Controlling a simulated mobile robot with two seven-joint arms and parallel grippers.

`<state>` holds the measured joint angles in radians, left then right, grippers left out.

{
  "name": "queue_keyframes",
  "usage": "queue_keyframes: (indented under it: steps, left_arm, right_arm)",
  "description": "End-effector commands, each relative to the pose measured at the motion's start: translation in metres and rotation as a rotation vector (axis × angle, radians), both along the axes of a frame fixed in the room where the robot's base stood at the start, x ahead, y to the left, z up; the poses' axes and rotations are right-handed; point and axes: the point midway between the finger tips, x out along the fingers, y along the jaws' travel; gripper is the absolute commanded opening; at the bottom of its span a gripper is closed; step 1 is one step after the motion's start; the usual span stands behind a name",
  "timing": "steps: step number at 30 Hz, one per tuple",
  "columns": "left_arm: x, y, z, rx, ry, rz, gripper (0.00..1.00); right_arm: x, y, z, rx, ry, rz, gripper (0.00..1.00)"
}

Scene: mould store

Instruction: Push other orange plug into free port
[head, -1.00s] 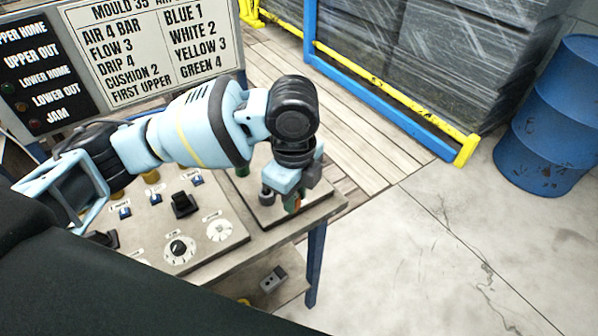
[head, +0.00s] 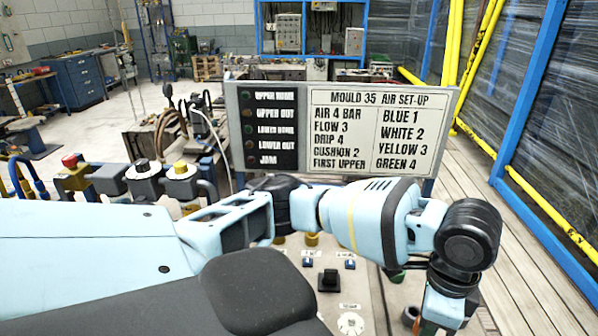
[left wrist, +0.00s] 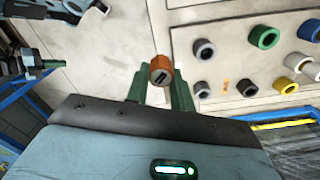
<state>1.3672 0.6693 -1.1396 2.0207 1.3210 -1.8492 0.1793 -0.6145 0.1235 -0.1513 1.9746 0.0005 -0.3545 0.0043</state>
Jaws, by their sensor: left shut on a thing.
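My left gripper (left wrist: 163,88) is shut on an orange plug (left wrist: 161,71), with green fingers on either side of it. The plug's round end with a dark slot faces the left wrist camera. In the head view the left gripper (head: 441,311) is at the lower right and mostly cut off. A pale panel (left wrist: 226,62) with round ports lies to the right of the plug, apart from it. It bears grey (left wrist: 203,51), green (left wrist: 264,37), blue (left wrist: 310,29) and yellow (left wrist: 285,85) rings. I cannot tell which port is free. A dark shape with green tips (left wrist: 47,66) looks like my right gripper; its opening is unclear.
A sign board (head: 343,129) with the air set-up stands behind the control panel (head: 300,262). Machine parts with red and yellow buttons (head: 180,168) are at the left. A blue and yellow barrier (head: 540,215) runs along the right, beside plank flooring (head: 520,265).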

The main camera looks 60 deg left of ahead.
Motion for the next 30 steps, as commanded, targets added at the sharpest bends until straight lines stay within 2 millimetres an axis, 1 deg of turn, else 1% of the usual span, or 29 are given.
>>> queue_keyframes:
  steps: [1,3,9,12,15,18,21,30]
  left_arm:
    - [0.002,0.006,0.003,0.001,-0.001,0.105,0.01]
    - [0.005,0.014,0.006,0.001,-0.001,0.262,0.01]
    - [0.011,0.033,0.015,-0.001,-0.004,0.684,0.01]
    - [0.013,0.040,0.018,-0.001,-0.004,0.848,0.01]
    - [0.014,0.045,0.021,-0.002,-0.004,0.965,0.01]
    - [0.015,0.048,0.022,-0.002,-0.005,1.035,0.01]
    - [0.015,0.049,0.023,-0.003,-0.004,1.064,0.01]
    - [0.015,0.049,0.023,-0.003,-0.004,1.066,0.01]
  right_arm:
    - [0.000,0.000,0.000,0.001,0.000,-0.001,0.00]
    - [0.000,0.001,0.000,0.002,0.000,-0.002,0.00]
    - [0.000,0.002,0.000,0.007,0.001,-0.007,0.00]
    - [0.000,0.003,0.000,0.008,0.000,-0.010,0.00]
    - [0.000,0.003,0.000,0.008,0.000,-0.010,0.00]
    - [0.000,0.003,0.000,0.009,0.000,-0.009,0.00]
    - [0.000,0.003,0.000,0.009,0.000,-0.009,0.00]
    - [0.000,0.001,0.000,0.002,0.000,-0.002,0.00]
